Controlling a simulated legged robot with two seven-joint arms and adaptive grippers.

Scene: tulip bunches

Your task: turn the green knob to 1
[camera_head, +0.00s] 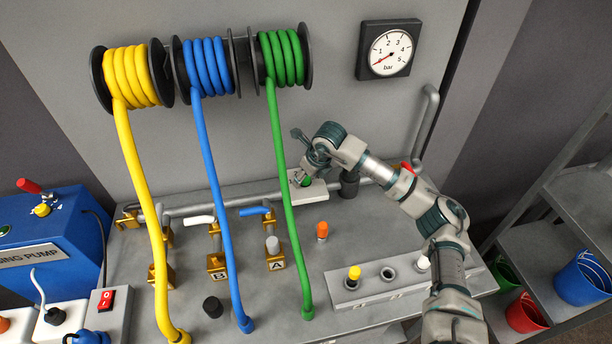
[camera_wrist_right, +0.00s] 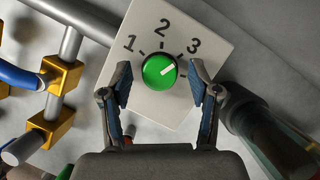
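The green knob (camera_wrist_right: 159,71) sits on a white plate (camera_wrist_right: 205,38) marked 1, 2 and 3. Its white pointer line points right and slightly up, toward the 3. My right gripper (camera_wrist_right: 160,75) is open, with one finger on each side of the knob and a visible gap to each. In the head view the right gripper (camera_head: 303,157) is over the plate (camera_head: 313,192), and the knob (camera_head: 306,181) is partly hidden beneath it. My left gripper is in neither view.
A green hose (camera_head: 282,170) runs down just left of my right gripper. Pipes and brass valve fittings (camera_head: 275,262) stand on the bench. An orange-capped peg (camera_head: 322,230) and a socket block (camera_head: 375,281) are in front. A pressure gauge (camera_head: 389,50) hangs behind.

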